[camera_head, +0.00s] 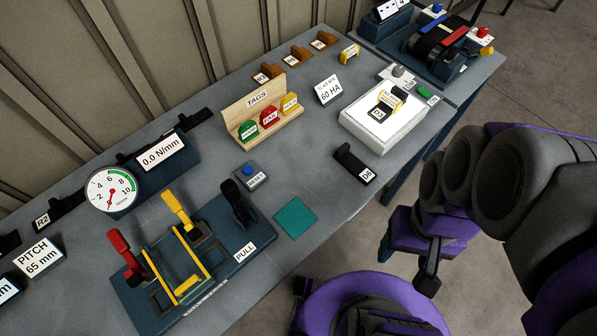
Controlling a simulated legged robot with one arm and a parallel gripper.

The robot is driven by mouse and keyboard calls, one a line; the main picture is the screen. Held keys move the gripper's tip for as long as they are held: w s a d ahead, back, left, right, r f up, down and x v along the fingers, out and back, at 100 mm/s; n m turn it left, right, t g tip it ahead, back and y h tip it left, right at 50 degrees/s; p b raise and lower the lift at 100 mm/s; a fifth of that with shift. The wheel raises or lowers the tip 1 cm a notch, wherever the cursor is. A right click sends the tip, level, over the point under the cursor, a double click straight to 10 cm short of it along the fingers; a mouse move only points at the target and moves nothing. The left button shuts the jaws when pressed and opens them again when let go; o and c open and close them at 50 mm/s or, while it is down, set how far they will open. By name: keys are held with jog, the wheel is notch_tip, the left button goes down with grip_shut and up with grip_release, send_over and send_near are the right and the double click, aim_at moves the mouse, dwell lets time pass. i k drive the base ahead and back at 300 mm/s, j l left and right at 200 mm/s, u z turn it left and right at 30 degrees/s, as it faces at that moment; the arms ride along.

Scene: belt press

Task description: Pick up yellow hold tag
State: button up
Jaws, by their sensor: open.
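The yellow hold tag (290,103) is a rounded yellow tag with a small white label, too small to read surely. It stands upright at the right end of the wooden TAGS rack (257,99). A red tag (268,116) marked FAIL stands left of it, and a green tag (248,130) stands at the left end. My gripper (406,266) is open and empty, with dark fingers on a purple body. It is off the table's front edge, to the right of and well apart from the rack.
The pull fixture (188,262) with red, yellow and black levers fills the front left of the grey table. A blue RESET button (248,172), a teal pad (295,218) and a black D6 block (354,165) lie before the rack. A white box (378,135) stands right.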

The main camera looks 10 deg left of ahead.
aim_at(289, 103)
jog(key=i+u, duration=0.1)
jog(key=u, duration=0.25)
jog(key=i+l+u, duration=0.1)
jog(key=u, duration=0.25)
jog(key=l+u, duration=0.15)
jog(key=u, duration=0.2)
jog(key=i, duration=0.05)
